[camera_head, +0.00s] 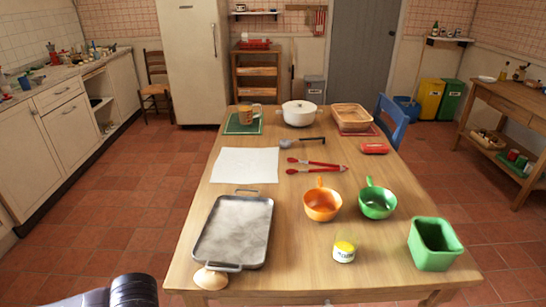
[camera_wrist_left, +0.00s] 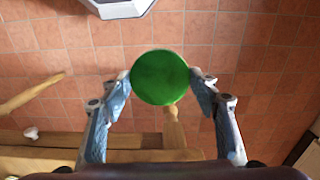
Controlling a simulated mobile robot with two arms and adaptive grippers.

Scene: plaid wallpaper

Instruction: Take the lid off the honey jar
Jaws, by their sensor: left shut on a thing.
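A small jar (camera_head: 344,251) with a yellow top and a pale band stands upright on the table near its front edge. Whether the yellow is a lid or the contents is too small to tell. In the left wrist view my left gripper (camera_wrist_left: 160,78) is shut on a green round thing (camera_wrist_left: 160,77), with a fingertip at each side. It looks like a lid seen face on; anything beneath it is hidden. Floor tiles show behind it. The head view shows only part of my left arm at the bottom left, beside the table. My right gripper is not in view.
A metal tray (camera_head: 235,232) lies at the table's front left, with a tan round object (camera_head: 211,278) at its near corner. An orange bowl (camera_head: 322,204), a green bowl (camera_head: 377,202) and a green square container (camera_head: 434,244) surround the jar. Bare wood lies between tray and jar.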

